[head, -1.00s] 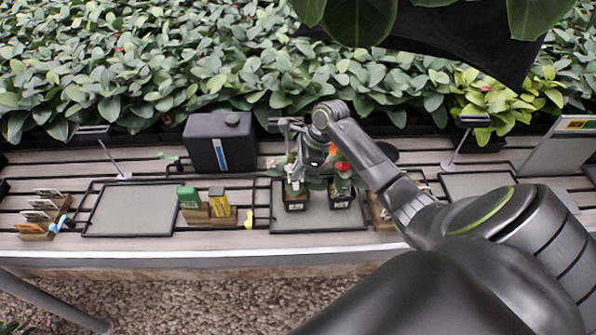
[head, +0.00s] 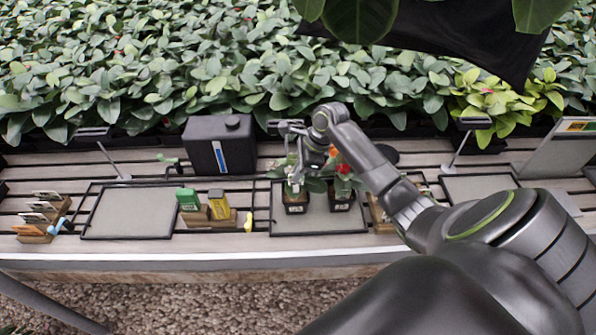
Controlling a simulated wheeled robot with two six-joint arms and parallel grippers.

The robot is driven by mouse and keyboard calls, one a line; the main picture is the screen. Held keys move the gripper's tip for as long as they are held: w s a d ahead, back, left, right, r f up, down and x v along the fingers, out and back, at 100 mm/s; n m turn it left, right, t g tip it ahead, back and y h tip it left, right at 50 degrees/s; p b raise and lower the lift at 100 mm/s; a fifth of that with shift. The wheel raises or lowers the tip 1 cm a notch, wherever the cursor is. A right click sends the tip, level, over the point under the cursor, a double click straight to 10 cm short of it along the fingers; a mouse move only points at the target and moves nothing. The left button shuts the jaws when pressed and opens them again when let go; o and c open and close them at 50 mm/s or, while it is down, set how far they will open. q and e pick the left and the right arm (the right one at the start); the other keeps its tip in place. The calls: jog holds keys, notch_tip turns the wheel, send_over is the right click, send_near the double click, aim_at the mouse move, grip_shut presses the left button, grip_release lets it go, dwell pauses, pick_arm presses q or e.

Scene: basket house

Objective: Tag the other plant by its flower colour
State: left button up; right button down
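Two small potted plants stand side by side on a grey framed tray (head: 315,227). The left plant (head: 296,203) is partly covered by my gripper, and its flower colour cannot be made out. The right plant (head: 341,198) has a red flower (head: 344,169). A small orange patch shows just above it, beside my gripper; I cannot tell what it is. My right gripper (head: 297,180) points down at the left plant's leaves. Its fingers are too small and too mixed with the leaves to show whether they are open or shut. My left gripper is out of view.
A wooden holder (head: 223,221) with a green and a yellow item stands left of the plants. A wooden rack of cards (head: 37,233) stands at far left. An empty tray (head: 130,212) lies between them. A black box (head: 205,145) stands behind. Dense foliage (head: 200,60) fills the back.

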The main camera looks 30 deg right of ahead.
aim_at(296, 185)
jog(key=shift+f, duration=0.1)
jog(key=shift+f, duration=1.85)
jog(key=shift+f, duration=0.1)
jog(key=shift+f+p, duration=0.35)
jog(key=shift+f, duration=1.3)
jog(key=c, duration=1.6)
grip_release()
jog(key=shift+o, duration=0.2)
jog(key=shift+r, duration=0.15)
